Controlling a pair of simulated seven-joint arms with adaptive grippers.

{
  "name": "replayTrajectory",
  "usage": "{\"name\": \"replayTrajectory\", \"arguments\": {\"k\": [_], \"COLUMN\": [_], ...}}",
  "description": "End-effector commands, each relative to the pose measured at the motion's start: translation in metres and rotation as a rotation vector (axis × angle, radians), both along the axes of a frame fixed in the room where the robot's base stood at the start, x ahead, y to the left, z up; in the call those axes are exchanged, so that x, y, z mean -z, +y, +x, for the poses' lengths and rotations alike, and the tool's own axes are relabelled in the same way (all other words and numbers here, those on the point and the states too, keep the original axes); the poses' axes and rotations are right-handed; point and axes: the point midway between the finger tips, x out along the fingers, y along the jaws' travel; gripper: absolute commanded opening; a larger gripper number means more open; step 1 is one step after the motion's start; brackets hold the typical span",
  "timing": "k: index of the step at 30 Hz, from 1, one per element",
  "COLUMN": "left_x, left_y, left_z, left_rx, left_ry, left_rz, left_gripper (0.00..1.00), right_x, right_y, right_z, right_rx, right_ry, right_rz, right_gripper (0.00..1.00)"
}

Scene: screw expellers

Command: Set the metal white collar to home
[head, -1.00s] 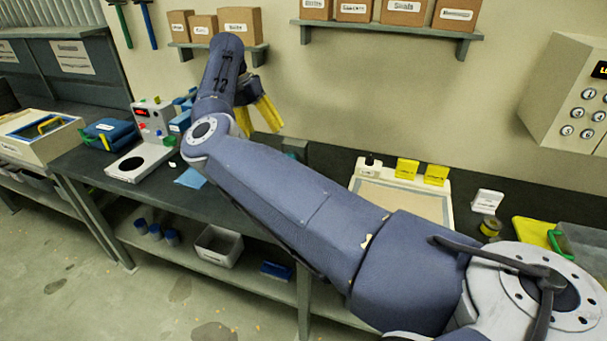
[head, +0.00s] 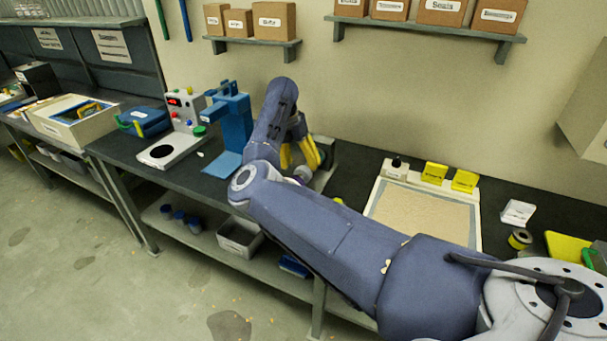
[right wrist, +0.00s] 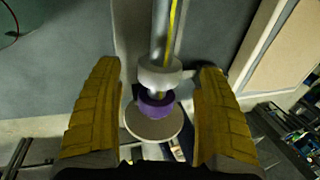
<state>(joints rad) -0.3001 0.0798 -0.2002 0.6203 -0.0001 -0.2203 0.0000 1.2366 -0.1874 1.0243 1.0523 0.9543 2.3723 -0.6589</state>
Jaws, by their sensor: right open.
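A pale, whitish collar (right wrist: 160,74) sits around a grey rod (right wrist: 165,30) with a yellow stripe in the right wrist view. Just past it on the same axis are a purple ring (right wrist: 157,104) and a wide pale disc (right wrist: 153,123). My right gripper (right wrist: 160,68) is open, with one yellow finger on each side of the collar and a visible gap to both. In the head view the right gripper (head: 302,154) points down at the bench, beside a grey-green fixture (head: 322,172) partly hidden by my arm. My left gripper is not in view.
A blue press-like stand (head: 230,115) and a white device with buttons (head: 183,125) stand left of my right arm. A sand-coloured tray (head: 425,212) lies to its right. Shelves with boxes (head: 273,20) hang on the wall behind.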

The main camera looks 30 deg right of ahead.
Motion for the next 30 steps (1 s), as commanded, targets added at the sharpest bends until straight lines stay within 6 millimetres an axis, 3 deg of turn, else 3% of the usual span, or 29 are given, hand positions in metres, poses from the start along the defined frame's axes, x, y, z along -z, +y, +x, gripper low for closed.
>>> {"name": "replayTrajectory", "arguments": {"k": [9,24,30], "left_x": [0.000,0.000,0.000], "left_y": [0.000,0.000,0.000], "left_z": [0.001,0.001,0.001], "left_rx": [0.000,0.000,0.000], "left_ry": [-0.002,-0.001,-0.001], "left_rz": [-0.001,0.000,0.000], "left_gripper": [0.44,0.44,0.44], "right_x": [0.032,0.038,0.038], "right_y": [-0.005,-0.005,-0.005], "right_z": [-0.007,-0.009,-0.009], "right_rx": [-0.001,0.000,0.000], "right_ry": [0.001,-0.001,-0.001], "right_rz": [0.000,-0.001,-0.001], "right_gripper": [0.74,0.74,0.51]}}
